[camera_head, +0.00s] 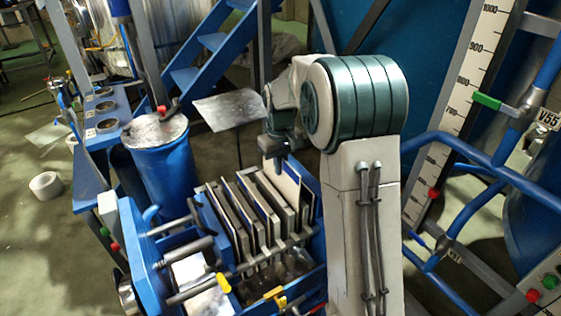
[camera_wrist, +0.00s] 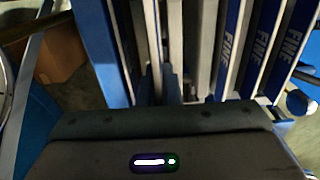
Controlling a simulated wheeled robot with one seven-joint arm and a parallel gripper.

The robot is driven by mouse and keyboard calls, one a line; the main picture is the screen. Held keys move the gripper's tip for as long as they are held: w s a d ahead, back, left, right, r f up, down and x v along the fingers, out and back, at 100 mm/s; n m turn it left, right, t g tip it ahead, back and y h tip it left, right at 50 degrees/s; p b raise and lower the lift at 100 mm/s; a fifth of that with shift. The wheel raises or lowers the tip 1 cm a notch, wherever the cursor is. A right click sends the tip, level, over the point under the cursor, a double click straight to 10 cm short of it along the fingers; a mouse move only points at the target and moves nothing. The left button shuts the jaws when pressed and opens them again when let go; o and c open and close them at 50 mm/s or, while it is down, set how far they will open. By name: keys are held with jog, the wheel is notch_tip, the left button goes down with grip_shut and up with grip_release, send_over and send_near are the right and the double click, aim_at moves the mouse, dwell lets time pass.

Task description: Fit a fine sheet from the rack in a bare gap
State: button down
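The press (camera_head: 158,262) has a blue frame and holds a row of upright grey plates and pale sheets. A large pale sheet (camera_head: 280,184) stands at the row's back right. My gripper (camera_head: 284,164) points down just above this sheet. In the wrist view, the gripper's narrow fingers (camera_wrist: 164,88) are in front of upright plate edges, close together. I cannot tell whether a sheet is between them. To their right stand several blue-edged sheets marked FINE; one fine sheet (camera_wrist: 231,48) is nearest the fingers. I cannot clearly make out a bare gap.
A blue drum (camera_head: 165,175) and a flat grey panel (camera_head: 228,110) stand behind the press. Blue pipe rails (camera_head: 480,165) are at the right. A white roll (camera_head: 46,185) lies on open floor at left.

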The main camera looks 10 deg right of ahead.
aim_at(281, 185)
jog(key=shift+f+b, duration=2.1)
jog(key=shift+f, duration=1.65)
jog(key=c, duration=1.7)
grip_release()
jog(key=shift+o, duration=0.7)
notch_tip(281, 185, up, 14)
jog(key=shift+f+p, duration=0.1)
jog(key=shift+p, duration=0.55)
